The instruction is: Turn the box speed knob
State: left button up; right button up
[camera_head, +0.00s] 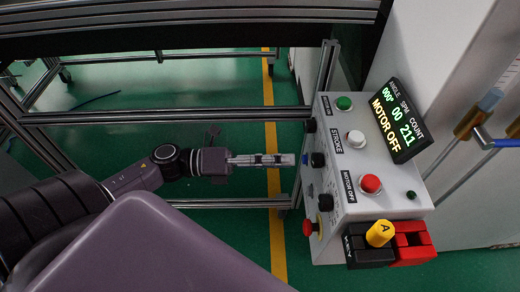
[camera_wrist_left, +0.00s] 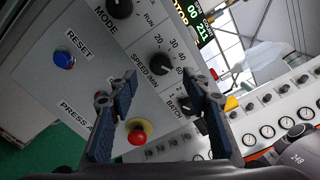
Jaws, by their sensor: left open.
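The black speed knob (camera_wrist_left: 162,66) shows in the left wrist view on the box's pale front panel, beside the SPEED /MIN label and a number scale. My left gripper (camera_wrist_left: 158,78) is open, and the knob appears between its two fingertips. In the head view my left gripper (camera_head: 293,160) points right at the front of the grey control box (camera_head: 350,208), level with a black knob (camera_head: 318,160). A small gap seems to separate the tips from the panel; contact cannot be told. My right gripper is not in view.
A blue RESET button (camera_wrist_left: 64,60), the MODE knob (camera_wrist_left: 119,8), the BATCH knob (camera_wrist_left: 184,106) and a red stop button (camera_wrist_left: 137,138) surround the speed knob. The display (camera_head: 399,120) reads MOTOR OFF. Metal frame rails (camera_head: 180,115) run behind my left arm.

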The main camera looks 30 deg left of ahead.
pick_arm(q)
jog(key=v, duration=0.5)
jog(key=shift+s+a, duration=0.15)
